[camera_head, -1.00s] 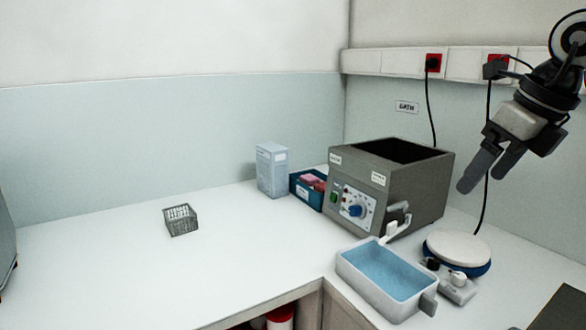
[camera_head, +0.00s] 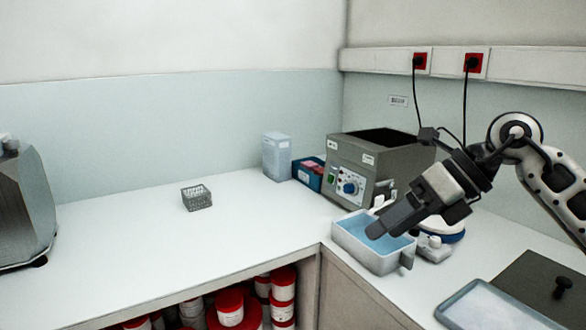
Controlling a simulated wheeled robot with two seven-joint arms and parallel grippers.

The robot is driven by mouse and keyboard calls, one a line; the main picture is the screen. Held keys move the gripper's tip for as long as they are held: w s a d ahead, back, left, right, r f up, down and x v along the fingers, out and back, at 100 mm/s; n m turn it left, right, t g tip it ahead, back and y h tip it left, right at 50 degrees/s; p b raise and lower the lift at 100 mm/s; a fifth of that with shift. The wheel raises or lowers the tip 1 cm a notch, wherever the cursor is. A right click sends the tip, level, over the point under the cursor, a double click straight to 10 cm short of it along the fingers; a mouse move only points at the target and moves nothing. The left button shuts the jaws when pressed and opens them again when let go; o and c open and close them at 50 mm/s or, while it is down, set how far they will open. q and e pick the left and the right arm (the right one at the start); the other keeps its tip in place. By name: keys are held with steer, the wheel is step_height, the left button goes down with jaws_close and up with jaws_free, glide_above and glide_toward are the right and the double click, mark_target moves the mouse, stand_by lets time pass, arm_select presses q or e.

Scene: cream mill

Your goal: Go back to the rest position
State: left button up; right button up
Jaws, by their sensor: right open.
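My right gripper (camera_head: 378,225) comes in from the right and points left and down. Its fingers show nearly edge-on, open, with nothing seen between them. In the picture it overlaps the white tub of blue liquid (camera_head: 350,243); whether it is above or in front of the tub I cannot tell. The arm hides part of the grey water bath (camera_head: 395,160) and most of the round white-and-blue device (camera_head: 452,237). My left gripper is not in view.
A small grey wire basket (camera_head: 197,198) stands alone on the white counter. A pale box (camera_head: 276,157) and a blue box with pink items (camera_head: 307,174) stand beside the bath. A grey machine (camera_head: 22,205) is at left. A tray (camera_head: 490,308) lies at lower right. Red-lidded containers (camera_head: 230,308) fill the shelf below.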

steer(key=s+a+f+m+t+y, duration=0.2)
steer(key=a+f+m+y, duration=0.1)
steer(key=a+m+y, duration=0.25)
steer(key=s+a+f+m+t+y, duration=0.2)
steer(key=a+m+y, duration=0.3)
steer(key=y, duration=0.2)
steer(key=s+d+f+m+t+h, duration=0.1)
steer(key=d+f+m+t+h, duration=0.3)
steer(key=f+m+t+h, duration=0.45)
steer(key=s+d+f+m+t+h, duration=0.1)
steer(key=d+f+m+t+h, duration=0.4)
steer(key=f+m, duration=0.8)
steer(key=s+d+f+m+g+h, duration=0.1)
steer(key=s+f+m+g+h, duration=0.3)
steer(key=s+f+m+g, duration=0.5)
steer(key=s+f, duration=0.2)
steer(key=s, duration=0.2)
steer(key=shift+s+f+m+h, duration=0.15)
steer(key=shift+s+m+h, duration=0.05)
steer(key=shift+m+h, duration=0.1)
steer(key=shift+d, duration=0.1)
steer(key=shift+c, duration=0.3)
